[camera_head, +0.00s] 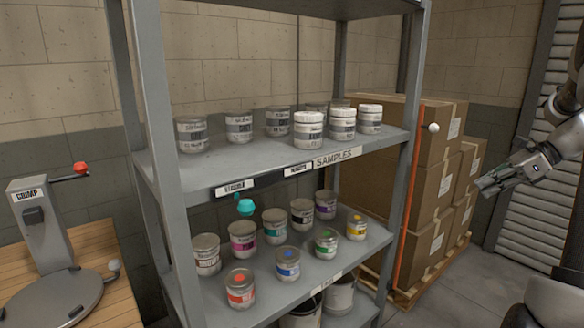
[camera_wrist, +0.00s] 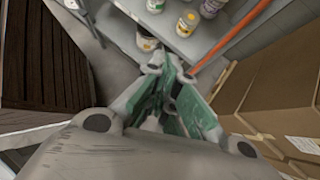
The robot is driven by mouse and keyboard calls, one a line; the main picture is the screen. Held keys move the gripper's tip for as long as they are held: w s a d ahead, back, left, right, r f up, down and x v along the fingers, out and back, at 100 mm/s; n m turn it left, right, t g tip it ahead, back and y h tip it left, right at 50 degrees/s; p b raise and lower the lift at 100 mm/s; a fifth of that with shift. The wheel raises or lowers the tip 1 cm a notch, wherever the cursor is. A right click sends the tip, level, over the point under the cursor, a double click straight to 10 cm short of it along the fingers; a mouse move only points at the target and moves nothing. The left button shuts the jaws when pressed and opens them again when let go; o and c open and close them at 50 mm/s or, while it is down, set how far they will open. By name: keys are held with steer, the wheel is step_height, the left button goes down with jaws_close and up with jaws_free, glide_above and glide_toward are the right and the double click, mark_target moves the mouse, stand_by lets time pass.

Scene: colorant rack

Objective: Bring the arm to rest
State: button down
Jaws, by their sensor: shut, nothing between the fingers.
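My gripper (camera_head: 487,187) is at the right of the head view, on my arm (camera_head: 560,130), in the air to the right of the rack and in front of the stacked boxes. Its fingers point left and slightly down. It is shut and empty. In the wrist view the closed fingers (camera_wrist: 165,98) fill the middle, with the rack's lower shelf and several cans beyond them. No contact with the rack or the boxes shows.
A grey rack (camera_head: 245,180) holds grey and white cans above and coloured-label cans below. Cardboard boxes (camera_head: 425,185) stand on a pallet behind my gripper. A crimp device (camera_head: 45,230) sits on a wooden table (camera_head: 115,300) at left. Bare floor (camera_head: 490,275) lies below my gripper.

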steer(key=s+a+r+n+h, duration=0.1)
steer(key=s+a+n+h, duration=0.2)
steer(key=s+a+n, duration=0.2)
steer(key=s+a+r+n+h, duration=0.2)
steer(key=s+a+n, duration=0.4)
steer(key=s+n, duration=0.4)
steer(key=s+a+r+n+h, duration=0.2)
steer(key=s+a+n, duration=0.3)
steer(key=s+n, duration=0.3)
steer(key=s+h, duration=0.1)
steer(key=s, duration=0.2)
steer(key=shift+a+t+h, duration=0.3)
steer(key=shift+h, duration=0.1)
steer(key=shift+d, duration=0.1)
